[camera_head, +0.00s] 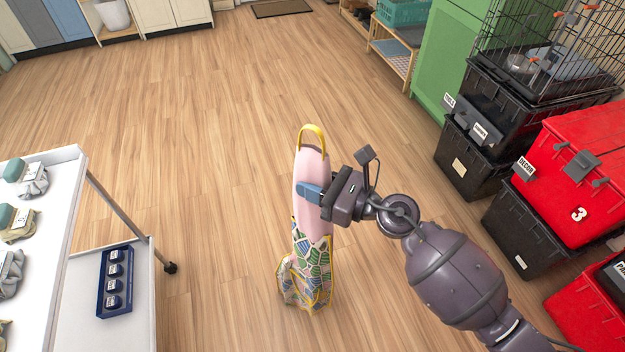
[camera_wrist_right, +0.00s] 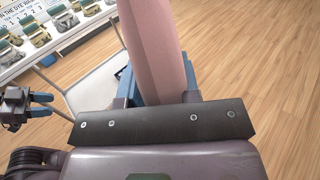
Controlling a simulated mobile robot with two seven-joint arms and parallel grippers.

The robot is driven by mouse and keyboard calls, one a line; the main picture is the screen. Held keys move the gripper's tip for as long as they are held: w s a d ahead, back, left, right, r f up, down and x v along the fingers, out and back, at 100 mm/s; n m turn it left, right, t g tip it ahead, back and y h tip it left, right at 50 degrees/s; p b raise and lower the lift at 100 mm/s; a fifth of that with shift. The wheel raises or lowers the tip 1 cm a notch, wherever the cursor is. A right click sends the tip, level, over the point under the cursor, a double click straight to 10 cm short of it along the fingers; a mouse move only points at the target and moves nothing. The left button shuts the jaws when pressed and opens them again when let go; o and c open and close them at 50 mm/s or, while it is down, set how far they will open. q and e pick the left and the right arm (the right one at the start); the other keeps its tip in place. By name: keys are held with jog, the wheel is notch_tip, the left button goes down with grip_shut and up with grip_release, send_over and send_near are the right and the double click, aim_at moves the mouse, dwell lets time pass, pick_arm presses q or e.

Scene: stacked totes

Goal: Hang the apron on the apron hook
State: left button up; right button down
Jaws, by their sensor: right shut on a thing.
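The apron (camera_head: 312,225) is pink at the top with a yellow neck loop, and a patterned green, blue and yellow lower part. It hangs in the air over the floor, its lower end bunched. My right gripper (camera_head: 308,193) is shut on the pink upper part from the right. In the right wrist view the pink cloth (camera_wrist_right: 158,50) stands between the blue fingers. My left gripper (camera_wrist_right: 42,105) shows at the left edge of that view, its two blue fingers apart with nothing between them. It is out of the head view. I see no apron hook in either view.
A white cart (camera_head: 75,175) with several small bags and a blue tray (camera_head: 115,280) stands at left. Black totes (camera_head: 470,160) and red totes (camera_head: 570,180) are stacked at right, near a green cabinet (camera_head: 445,60). The wooden floor between is clear.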

jog(key=c, duration=0.8)
grip_release()
jog(key=shift+f, duration=0.1)
jog(key=shift+c, duration=0.2)
jog(key=shift+r, duration=0.2)
jog(key=v, duration=1.2)
jog(key=shift+b, duration=0.3)
